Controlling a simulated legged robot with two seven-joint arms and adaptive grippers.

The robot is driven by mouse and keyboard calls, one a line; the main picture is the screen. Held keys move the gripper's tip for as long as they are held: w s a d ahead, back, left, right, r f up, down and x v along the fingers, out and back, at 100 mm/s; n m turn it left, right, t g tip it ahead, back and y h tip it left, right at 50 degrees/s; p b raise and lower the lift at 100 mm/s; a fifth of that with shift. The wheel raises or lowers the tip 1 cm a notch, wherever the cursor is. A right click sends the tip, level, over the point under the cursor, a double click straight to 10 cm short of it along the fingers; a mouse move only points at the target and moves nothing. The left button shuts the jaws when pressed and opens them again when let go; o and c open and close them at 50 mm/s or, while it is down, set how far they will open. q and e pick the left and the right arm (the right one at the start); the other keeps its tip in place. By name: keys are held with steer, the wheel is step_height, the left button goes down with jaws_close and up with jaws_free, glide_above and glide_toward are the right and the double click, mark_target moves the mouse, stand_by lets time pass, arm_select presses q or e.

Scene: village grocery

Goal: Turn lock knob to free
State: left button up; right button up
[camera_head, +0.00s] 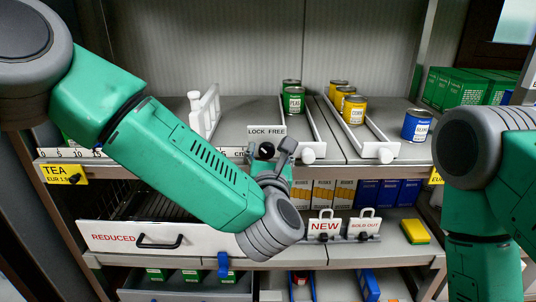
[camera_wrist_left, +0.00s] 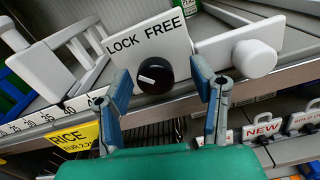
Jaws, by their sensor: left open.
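The lock knob (camera_wrist_left: 154,76) is round and black, with a short white mark on its left part. It sits on a white plate (camera_wrist_left: 172,42) lettered LOCK FREE, with the mark on the LOCK side. My left gripper (camera_wrist_left: 162,82) is open in the left wrist view, one finger on each side of the knob and apart from it. In the head view the left gripper (camera_head: 274,154) is in front of the shelf edge below the plate (camera_head: 267,131), and the knob (camera_head: 266,150) is partly hidden. My right gripper is out of view; only the right arm shows.
A white pusher knob (camera_wrist_left: 254,58) is right of the plate. White dividers (camera_head: 206,112), cans (camera_head: 354,110) and a blue can (camera_head: 417,125) stand on the upper shelf. A REDUCED drawer (camera_head: 115,238) and NEW sign (camera_head: 325,226) are lower.

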arm_select(q)
steer(key=shift+d, duration=0.1)
steer(key=c, duration=1.1)
steer(key=shift+a, duration=0.45)
steer(key=shift+c, duration=0.2)
steer(key=shift+d, duration=0.1)
